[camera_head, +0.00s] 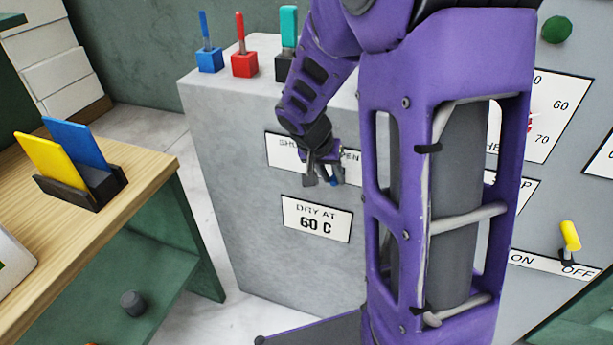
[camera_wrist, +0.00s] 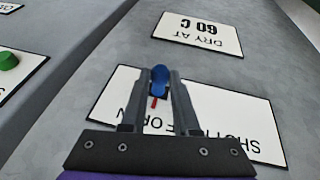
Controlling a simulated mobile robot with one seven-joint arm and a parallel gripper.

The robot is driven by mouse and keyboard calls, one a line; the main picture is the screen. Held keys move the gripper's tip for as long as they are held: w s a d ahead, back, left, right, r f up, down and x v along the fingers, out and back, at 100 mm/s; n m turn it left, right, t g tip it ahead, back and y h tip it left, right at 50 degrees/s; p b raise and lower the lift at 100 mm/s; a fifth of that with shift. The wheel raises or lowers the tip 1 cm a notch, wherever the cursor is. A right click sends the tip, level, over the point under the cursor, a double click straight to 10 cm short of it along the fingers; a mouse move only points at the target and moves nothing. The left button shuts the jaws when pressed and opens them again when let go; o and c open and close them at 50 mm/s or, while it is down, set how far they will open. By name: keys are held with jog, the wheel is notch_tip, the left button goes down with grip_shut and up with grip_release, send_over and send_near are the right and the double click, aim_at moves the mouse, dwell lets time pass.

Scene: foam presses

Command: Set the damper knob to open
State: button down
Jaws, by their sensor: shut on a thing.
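The damper knob is a small blue knob (camera_wrist: 160,76) on the front of a grey cabinet, beside a white plate (camera_wrist: 112,92) lettered SHUT and OPEN. In the head view the plate (camera_head: 283,150) has SHUT at left and OPEN at right, partly covered by my gripper. My gripper (camera_wrist: 161,82) is shut on the knob, one finger on each side. In the head view my gripper (camera_head: 325,178) reaches down to the plate's lower edge. A short red mark shows just below the knob in the wrist view; its exact setting is hard to tell.
A DRY AT 60 C plate (camera_head: 317,219) sits below the knob. Blue (camera_head: 210,60), red (camera_head: 244,64) and teal (camera_head: 286,66) handled blocks stand on the cabinet top. A wooden table (camera_head: 140,200) is at left. A yellow switch (camera_head: 570,236) and green button (camera_head: 557,29) are at right.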

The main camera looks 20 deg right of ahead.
jog(key=shift+s+d, duration=0.3)
jog(key=shift+d, duration=0.2)
jog(key=c, duration=0.7)
grip_release()
jog(key=shift+s, duration=0.1)
jog(key=shift+o, duration=0.2)
jog(key=shift+r, duration=0.1)
jog(key=p+v, duration=0.8)
jog(key=v, duration=0.9)
jog(key=shift+a+r, duration=0.15)
